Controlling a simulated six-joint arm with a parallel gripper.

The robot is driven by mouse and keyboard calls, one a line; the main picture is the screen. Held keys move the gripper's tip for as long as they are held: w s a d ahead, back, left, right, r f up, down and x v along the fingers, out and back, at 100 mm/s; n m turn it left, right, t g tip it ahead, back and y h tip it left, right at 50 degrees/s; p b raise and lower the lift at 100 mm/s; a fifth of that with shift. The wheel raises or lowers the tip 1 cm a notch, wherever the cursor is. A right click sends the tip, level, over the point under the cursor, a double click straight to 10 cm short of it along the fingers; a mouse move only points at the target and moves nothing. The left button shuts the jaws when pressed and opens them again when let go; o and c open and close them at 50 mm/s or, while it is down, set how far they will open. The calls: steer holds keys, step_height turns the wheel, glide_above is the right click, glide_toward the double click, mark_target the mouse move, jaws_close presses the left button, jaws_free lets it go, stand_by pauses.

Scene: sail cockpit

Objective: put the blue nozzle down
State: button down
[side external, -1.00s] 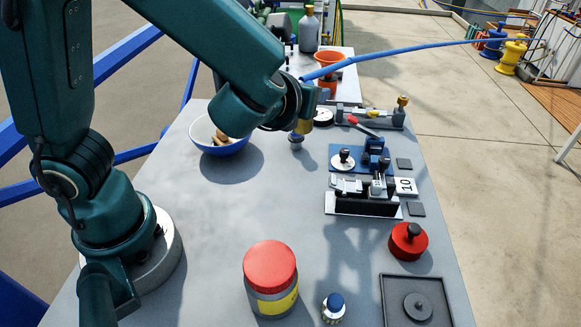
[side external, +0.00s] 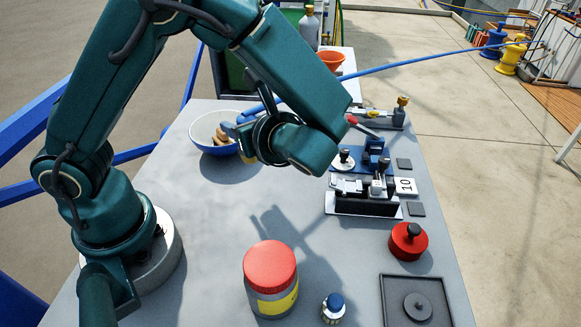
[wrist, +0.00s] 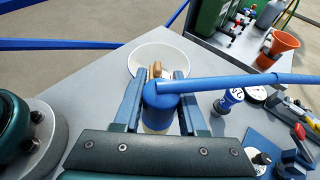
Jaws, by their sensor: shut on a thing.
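The blue nozzle (wrist: 160,101) is between the two fingers of my gripper (wrist: 158,80) in the wrist view, and the gripper is shut on it. Its blue hose (wrist: 245,82) runs off to the right. In the side external view my gripper (side external: 242,140) is beside the white-and-blue bowl (side external: 205,128), at its right, and my wrist hides most of the nozzle. I cannot tell how far the nozzle is above the table.
The bowl holds brown pieces. A blue-topped fitting (wrist: 230,97) stands right of the nozzle. A red-lidded jar (side external: 270,280), a small blue-capped bottle (side external: 333,308) and a clamp fixture (side external: 365,190) are on the table (side external: 200,235). The table's left-middle is clear.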

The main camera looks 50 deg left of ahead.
steer(key=s+d+f+n+g+h, duration=0.2)
steer(key=s+d+n+g+h, duration=0.7)
steer(key=n+g+h, duration=0.85)
steer(key=w+d+r+n+t+h, duration=0.3)
steer(key=w+r+n+t+h, duration=0.25)
steer(key=n+t, duration=0.35)
steer(key=w+d+r+n+t+h, duration=0.35)
steer(key=w+n+t, duration=0.35)
steer(key=n, duration=0.4)
steer(key=shift+h, duration=0.25)
steer(key=s+d+f, duration=0.1)
steer(key=d+f, duration=0.2)
steer(key=s+d+f, duration=0.1)
steer(key=d+f, duration=0.3)
steer(key=s+d+f, duration=0.1)
steer(key=d+f, duration=0.2)
steer(key=f, duration=0.1)
steer(key=shift+d, duration=0.15)
steer(key=shift+d+f, duration=0.1)
steer(key=shift+f, duration=0.35)
steer(key=shift+w+f, duration=0.1)
steer(key=shift+f, duration=1.55)
